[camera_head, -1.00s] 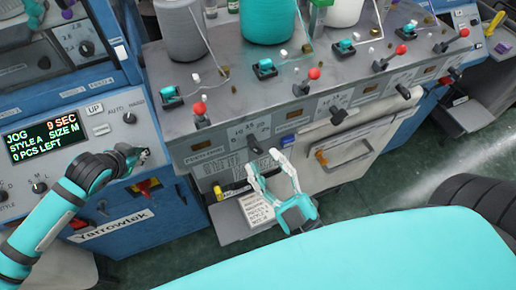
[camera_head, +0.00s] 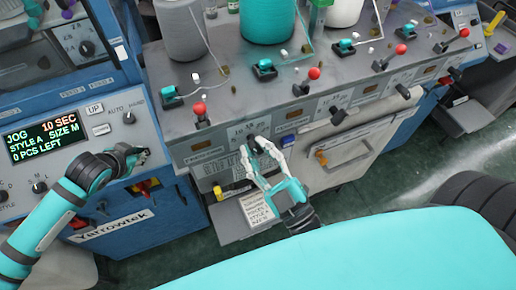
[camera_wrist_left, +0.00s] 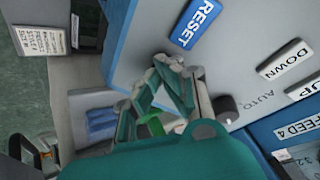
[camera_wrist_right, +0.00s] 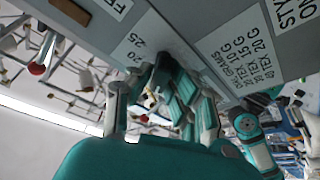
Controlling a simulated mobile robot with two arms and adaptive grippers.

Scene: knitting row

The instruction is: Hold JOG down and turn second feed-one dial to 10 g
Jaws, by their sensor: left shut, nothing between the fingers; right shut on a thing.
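The control panel (camera_head: 60,150) is at the left; its screen (camera_head: 45,135) reads JOG, 10 SEC, STYLE A, SIZE M, 0 PCS LEFT. My left gripper (camera_head: 143,154) is shut and empty, fingertips against the panel's right part; it also shows in the left wrist view (camera_wrist_left: 180,78). The JOG button itself is hidden behind it. The second feed-one dial (camera_head: 254,139) is dark, on the machine's front plate marked 10, 15, 20, 25. My right gripper (camera_head: 260,146) is shut on this dial, seen also in the right wrist view (camera_wrist_right: 160,92). The dial's pointer setting cannot be made out.
Another dark dial (camera_head: 338,116) sits further right. Red-knobbed levers (camera_head: 200,108) and yarn cones (camera_head: 183,30) stand on the machine top above. A drawer handle (camera_head: 345,155) is right of my right gripper, and a paper card (camera_head: 257,208) is below it.

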